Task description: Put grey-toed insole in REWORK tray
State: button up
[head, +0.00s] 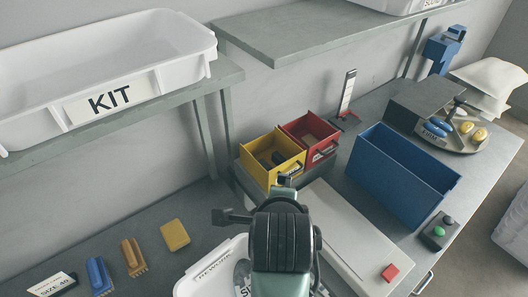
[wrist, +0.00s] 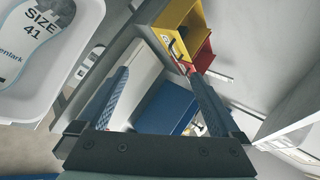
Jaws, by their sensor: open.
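The white REWORK tray (head: 213,262) is at the bottom of the head view, largely hidden behind my arm. An insole (head: 241,278) lies in it, only partly visible. In the wrist view a white tray (wrist: 92,50) at the upper left holds a pale insole marked SIZE 41 (wrist: 42,28). A dark grey patch shows at its upper end, cut by the picture edge. My gripper (wrist: 158,74) is open, with nothing between its fingers, and is apart from the insole, which is to its left. My gripper's jaws are hidden in the head view.
A KIT tray (head: 200,42) stands on the left shelf. Yellow (head: 270,155) and red (head: 308,135) bins and a blue box (head: 400,170) stand on the bench. Brushes (head: 133,257) and a yellow block (head: 174,235) lie at lower left. A round carousel (head: 480,147) is at back right.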

jog(key=w+a+r+n+t, duration=0.15)
jog(key=r+n+t, duration=0.45)
jog(key=r, duration=0.9)
jog(key=w+r+n+t, duration=0.2)
jog(key=r+n+t, duration=0.35)
jog(key=r, duration=0.95)
jog(key=s+r+n+t, duration=0.3)
jog(key=s+r+n, duration=0.1)
jog(key=r, duration=0.5)
jog(key=s+a+r+n+t, duration=0.1)
jog(key=s+r+n+t, duration=0.3)
jog(key=s+r, duration=0.3)
notch_tip(320, 180, up, 2)
jog(key=shift+s+a+r+y, duration=0.2)
jog(key=shift+s+a+y, duration=0.1)
